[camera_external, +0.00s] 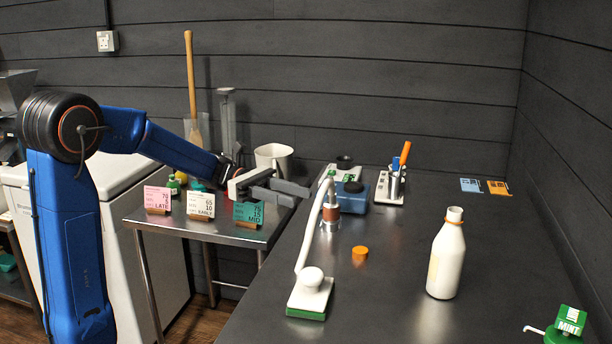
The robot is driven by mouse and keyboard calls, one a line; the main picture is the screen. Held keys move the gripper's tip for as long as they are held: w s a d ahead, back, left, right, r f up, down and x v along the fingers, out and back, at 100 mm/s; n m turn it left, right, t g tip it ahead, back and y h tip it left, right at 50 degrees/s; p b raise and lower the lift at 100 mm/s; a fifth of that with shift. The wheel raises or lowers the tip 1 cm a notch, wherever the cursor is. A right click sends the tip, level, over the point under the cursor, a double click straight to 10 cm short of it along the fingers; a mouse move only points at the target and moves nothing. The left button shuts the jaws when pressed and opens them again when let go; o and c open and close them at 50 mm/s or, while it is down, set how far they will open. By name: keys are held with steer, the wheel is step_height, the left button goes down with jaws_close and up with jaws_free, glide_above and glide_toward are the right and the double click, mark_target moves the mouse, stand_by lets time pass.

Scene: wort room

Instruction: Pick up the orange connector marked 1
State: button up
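A small orange round piece (360,253) lies on the dark bench, right of the white-hosed fitting. A second orange piece (405,151) stands upright beside a blue one in a small pale holder (390,190) at the back of the bench. No mark 1 is legible on either, so I cannot tell which is the connector.
A white bottle (447,255) stands at the right. A white hose (311,230) rises from a green-edged base (309,297) near the front left. A blue box (353,197) sits behind. The bench (392,291) is clear around the orange round piece.

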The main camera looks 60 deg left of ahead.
mark_target(332, 204)
steer(key=shift+x, duration=5.6)
steer(key=shift+s, duration=0.15)
steer(key=c, duration=0.9)
steer(key=shift+r, duration=0.15)
